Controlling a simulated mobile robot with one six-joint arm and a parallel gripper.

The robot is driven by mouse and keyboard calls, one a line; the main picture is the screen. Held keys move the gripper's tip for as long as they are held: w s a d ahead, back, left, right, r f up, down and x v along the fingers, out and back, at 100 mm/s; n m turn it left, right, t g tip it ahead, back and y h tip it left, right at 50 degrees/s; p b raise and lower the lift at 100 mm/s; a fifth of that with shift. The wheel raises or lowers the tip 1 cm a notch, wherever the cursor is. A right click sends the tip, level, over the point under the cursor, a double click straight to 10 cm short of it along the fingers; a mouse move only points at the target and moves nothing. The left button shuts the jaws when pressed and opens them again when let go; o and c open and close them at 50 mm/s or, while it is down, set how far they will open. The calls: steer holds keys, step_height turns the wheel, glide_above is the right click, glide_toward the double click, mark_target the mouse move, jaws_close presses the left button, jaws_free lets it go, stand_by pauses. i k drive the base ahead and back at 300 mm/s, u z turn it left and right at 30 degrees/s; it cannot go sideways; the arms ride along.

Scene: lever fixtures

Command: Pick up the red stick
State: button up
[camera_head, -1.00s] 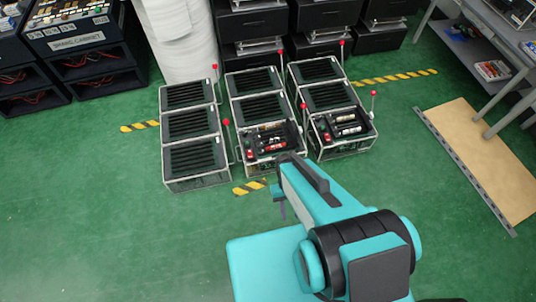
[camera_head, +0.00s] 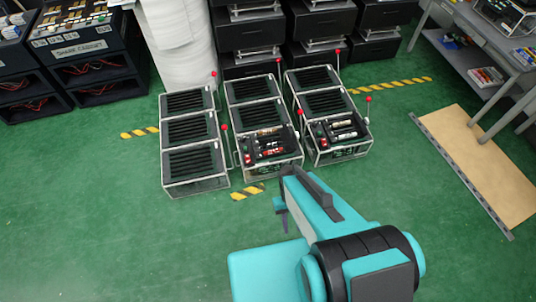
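A small red stick-like item (camera_head: 272,153) lies in the open front compartment of the middle fixture (camera_head: 284,162), below dark and pale cylinders. It is too small to make out well. My gripper (camera_head: 283,214) is in front of and below that fixture in the picture, over the green floor and apart from the item. Its dark finger points down; I cannot tell whether the fingers are open or shut. Nothing is visibly held. The turquoise arm hides part of the floor.
The left fixture (camera_head: 187,132) has slatted covers throughout. The right fixture (camera_head: 343,158) has an open front compartment with cylinders. Red-knobbed levers (camera_head: 368,100) stand beside the fixtures. A table (camera_head: 487,60) stands right. Green floor (camera_head: 110,220) is free at left.

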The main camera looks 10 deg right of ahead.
mark_target(280, 149)
steer(key=z, duration=0.05)
steer(key=i, duration=0.6)
steer(key=u, duration=0.4)
steer(key=k, duration=0.2)
steer(key=u, duration=2.7)
